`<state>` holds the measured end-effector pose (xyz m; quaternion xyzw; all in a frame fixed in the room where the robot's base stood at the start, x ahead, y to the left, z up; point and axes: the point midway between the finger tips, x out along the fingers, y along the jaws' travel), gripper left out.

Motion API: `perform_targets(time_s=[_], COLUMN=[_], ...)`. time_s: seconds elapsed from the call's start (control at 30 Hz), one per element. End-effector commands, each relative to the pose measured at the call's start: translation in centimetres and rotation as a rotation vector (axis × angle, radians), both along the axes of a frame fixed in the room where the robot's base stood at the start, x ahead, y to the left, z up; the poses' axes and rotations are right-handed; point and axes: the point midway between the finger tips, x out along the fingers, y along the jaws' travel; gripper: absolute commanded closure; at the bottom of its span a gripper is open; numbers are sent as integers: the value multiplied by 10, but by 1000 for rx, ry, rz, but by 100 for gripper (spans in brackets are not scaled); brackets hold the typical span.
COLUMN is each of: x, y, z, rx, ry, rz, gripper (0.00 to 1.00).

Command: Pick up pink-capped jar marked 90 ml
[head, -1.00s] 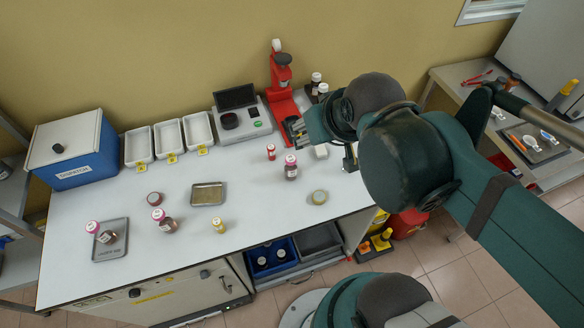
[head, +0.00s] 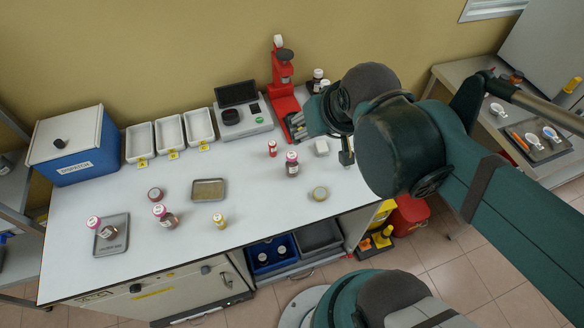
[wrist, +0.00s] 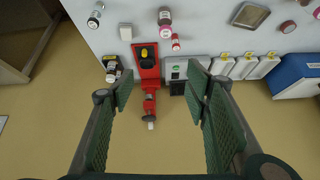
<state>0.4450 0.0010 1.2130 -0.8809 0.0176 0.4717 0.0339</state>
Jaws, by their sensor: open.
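Several pink-capped jars are in the head view. One (head: 292,164) stands upright at the right middle of the table; it also shows in the wrist view (wrist: 165,17). The volume marks are too small to read. My gripper (wrist: 160,88) is open and empty, its two green fingers spread above the back of the table. In the wrist view the upright jar is beyond the fingertips, apart from them. My arm hides part of the gripper in the head view.
A small red bottle (head: 272,148) stands close to the upright jar. A red stand (head: 283,95) and a grey instrument (head: 247,121) are at the back. The front middle is clear.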

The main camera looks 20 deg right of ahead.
Motion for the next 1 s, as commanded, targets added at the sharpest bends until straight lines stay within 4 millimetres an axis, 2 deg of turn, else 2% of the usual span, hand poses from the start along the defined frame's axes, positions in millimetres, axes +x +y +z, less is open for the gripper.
perform_targets(time_s=[0.47,1.0], x=[31,63], y=[4,8], z=[-36,-89], rx=[151,286], ry=[132,280], rz=[-256,-591], gripper=[53,53])
